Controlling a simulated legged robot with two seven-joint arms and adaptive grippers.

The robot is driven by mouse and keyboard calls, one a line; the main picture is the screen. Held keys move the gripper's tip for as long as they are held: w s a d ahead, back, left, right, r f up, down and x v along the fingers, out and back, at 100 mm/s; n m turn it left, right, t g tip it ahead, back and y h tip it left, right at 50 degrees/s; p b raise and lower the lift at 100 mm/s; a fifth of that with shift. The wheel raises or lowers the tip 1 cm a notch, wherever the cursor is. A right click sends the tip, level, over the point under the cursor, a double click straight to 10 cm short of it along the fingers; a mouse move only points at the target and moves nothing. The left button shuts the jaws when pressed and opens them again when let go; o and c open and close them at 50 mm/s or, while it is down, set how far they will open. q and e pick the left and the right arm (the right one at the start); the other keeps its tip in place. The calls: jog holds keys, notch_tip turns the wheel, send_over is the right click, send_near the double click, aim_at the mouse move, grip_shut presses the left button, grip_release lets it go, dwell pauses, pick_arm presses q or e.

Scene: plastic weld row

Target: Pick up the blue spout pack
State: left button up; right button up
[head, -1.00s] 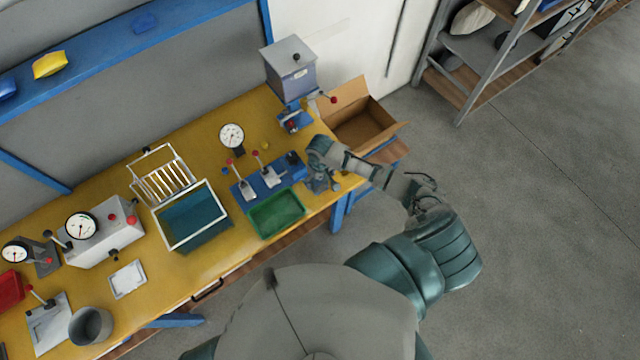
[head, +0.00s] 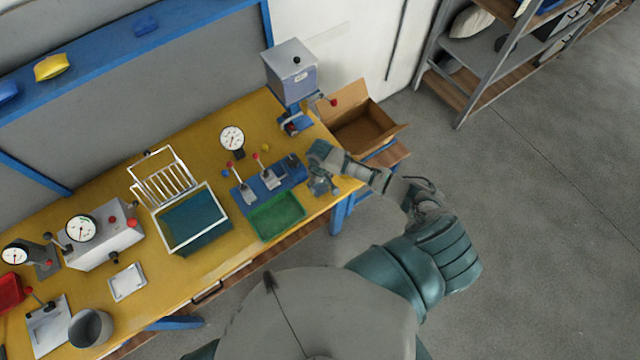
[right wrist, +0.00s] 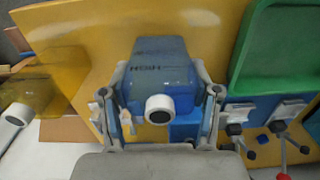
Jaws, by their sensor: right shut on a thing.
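The blue spout pack (right wrist: 160,75) is between the two fingers of my right gripper (right wrist: 158,112) in the right wrist view. It is a blue-grey pouch with dark lettering and a round white spout that faces the camera. The fingers are shut on its sides. In the head view my right gripper (head: 320,184) is over the right end of the yellow bench, right of the green tray. The pack is too small there to make out clearly, and I cannot tell whether it touches the bench. My left gripper is out of view.
The green tray (head: 254,226) and a blue lever fixture (head: 244,200) are just left of the gripper. A dispenser with a grey box (head: 290,72) stands behind. An open cardboard box (head: 392,122) is beyond the bench's right end. A yellow pack (right wrist: 58,72) shows at left in the wrist view.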

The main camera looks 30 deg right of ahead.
jog(key=shift+r, duration=0.35)
jog(key=shift+s+r+b, duration=0.15)
jog(key=shift+s+r, duration=0.1)
jog(key=shift+r, duration=0.4)
jog(key=shift+s+r+b, duration=0.15)
jog(key=shift+s+r, duration=0.05)
jog(key=shift+r, duration=0.4)
jog(key=s+r+b, duration=0.1)
jog(key=s, duration=1.4)
jog(key=shift+r, duration=0.3)
jog(key=shift+d, duration=0.1)
